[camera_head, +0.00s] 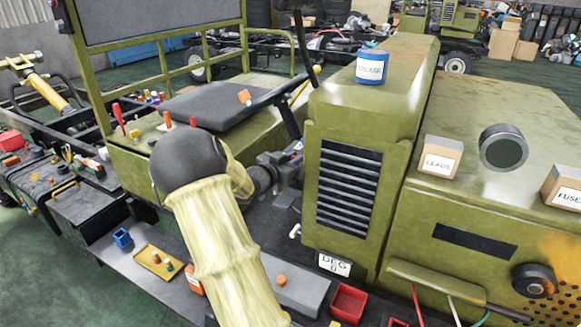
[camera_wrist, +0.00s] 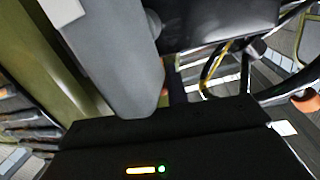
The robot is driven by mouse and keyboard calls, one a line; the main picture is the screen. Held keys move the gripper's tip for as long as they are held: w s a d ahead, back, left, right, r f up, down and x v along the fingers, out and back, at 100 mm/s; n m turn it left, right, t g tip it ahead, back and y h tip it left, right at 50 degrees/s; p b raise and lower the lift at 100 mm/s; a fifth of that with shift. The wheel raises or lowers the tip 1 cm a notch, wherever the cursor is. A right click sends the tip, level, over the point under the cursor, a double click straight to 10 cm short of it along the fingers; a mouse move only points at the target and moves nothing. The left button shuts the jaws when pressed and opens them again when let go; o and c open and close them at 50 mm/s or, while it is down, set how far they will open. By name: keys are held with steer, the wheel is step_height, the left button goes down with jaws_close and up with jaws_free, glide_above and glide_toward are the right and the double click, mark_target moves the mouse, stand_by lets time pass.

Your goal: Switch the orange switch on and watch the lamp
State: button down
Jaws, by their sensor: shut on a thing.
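My gripper (camera_head: 290,158) is beside the left side of the green engine grille, partly hidden behind my own arm. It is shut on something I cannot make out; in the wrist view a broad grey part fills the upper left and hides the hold. A small orange patch (camera_wrist: 163,98) shows beside that grey part; I cannot tell whether it is the orange switch. A round dark-faced fixture (camera_head: 503,148) on the hood may be the lamp; no glow shows.
A blue tin (camera_head: 372,67) and a LEADS box (camera_head: 441,157) stand on the green bodywork. A steering wheel (camera_head: 285,88) is behind my gripper. Red bins (camera_head: 349,302), a yellow tray (camera_head: 158,262) and loose wires (camera_head: 453,308) lie along the front.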

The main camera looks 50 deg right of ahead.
steer(key=shift+s+d+f+m+b, duration=0.15)
steer(key=shift+s+m+b, duration=0.25)
steer(key=shift+m+b, duration=0.65)
steer(key=c, duration=1.4)
jaws_free()
steer(key=shift+c, duration=0.2)
steer(key=s+a+r+b, duration=0.1)
steer(key=s+a+r, duration=0.1)
steer(key=a, duration=1.5)
steer(key=shift+s, duration=0.35)
steer(key=shift+a, duration=0.15)
